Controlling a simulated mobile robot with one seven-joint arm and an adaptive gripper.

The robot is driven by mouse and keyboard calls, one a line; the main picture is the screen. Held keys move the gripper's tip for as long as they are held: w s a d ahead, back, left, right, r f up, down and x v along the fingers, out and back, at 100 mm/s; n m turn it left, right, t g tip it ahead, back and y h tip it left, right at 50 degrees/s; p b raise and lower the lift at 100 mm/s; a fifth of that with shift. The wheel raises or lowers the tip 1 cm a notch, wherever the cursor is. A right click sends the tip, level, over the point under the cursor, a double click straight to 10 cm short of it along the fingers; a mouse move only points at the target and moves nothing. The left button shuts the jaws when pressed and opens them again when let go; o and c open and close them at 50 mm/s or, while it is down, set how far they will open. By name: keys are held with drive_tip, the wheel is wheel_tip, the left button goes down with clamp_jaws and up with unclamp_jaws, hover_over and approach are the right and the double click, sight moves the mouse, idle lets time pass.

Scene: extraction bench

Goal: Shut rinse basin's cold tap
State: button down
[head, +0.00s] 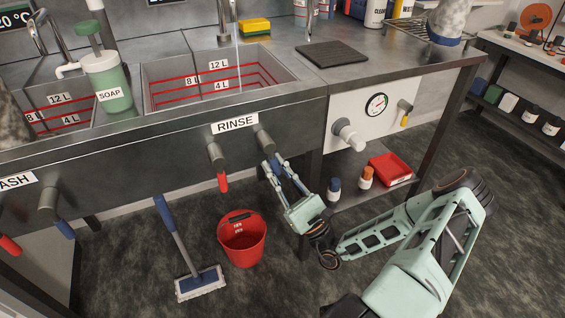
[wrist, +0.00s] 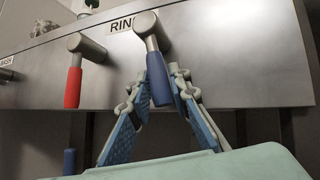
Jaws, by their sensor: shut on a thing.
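The rinse basin's cold tap (wrist: 146,25) has a grey body and a blue lever (wrist: 160,84) that hangs down, slightly tilted, in the wrist view. In the head view its body (head: 265,141) sits on the bench front, right of the RINSE label. My gripper (head: 273,164) is shut on the blue lever from below, one finger on each side. The fingers hide most of the lever in the head view. The rinse basin (head: 160,72) lies above, with red level lines. A thin pale stream appears to fall into it from the spout.
The red-levered tap (head: 223,182) hangs just left, apart from my fingers. A red bucket (head: 242,245) and a mop (head: 198,283) stand on the floor below. A lower shelf with bottles and a red tray (head: 390,168) is to the right.

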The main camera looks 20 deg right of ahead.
sight(270, 146)
drive_tip(key=shift+a+f+m+t+h+p, duration=0.1)
drive_tip(key=shift+a+m+t+h+p, duration=0.3)
drive_tip(key=shift+m+h, duration=0.85)
drive_tip(key=shift+a+f+m+t+h+p, duration=0.1)
drive_tip(key=shift+a+m+t+h, duration=0.4)
drive_tip(key=shift+m+t+h, duration=0.7)
drive_tip(key=shift+m+g+y, duration=0.25)
drive_tip(key=shift+m+g, duration=0.15)
drive_tip(key=shift+m, duration=0.05)
drive_tip(key=c, duration=1.8)
unclamp_jaws()
drive_tip(key=shift+r, duration=0.1)
drive_tip(key=shift+o, duration=0.2)
wheel_tip(270, 146, up, 10)
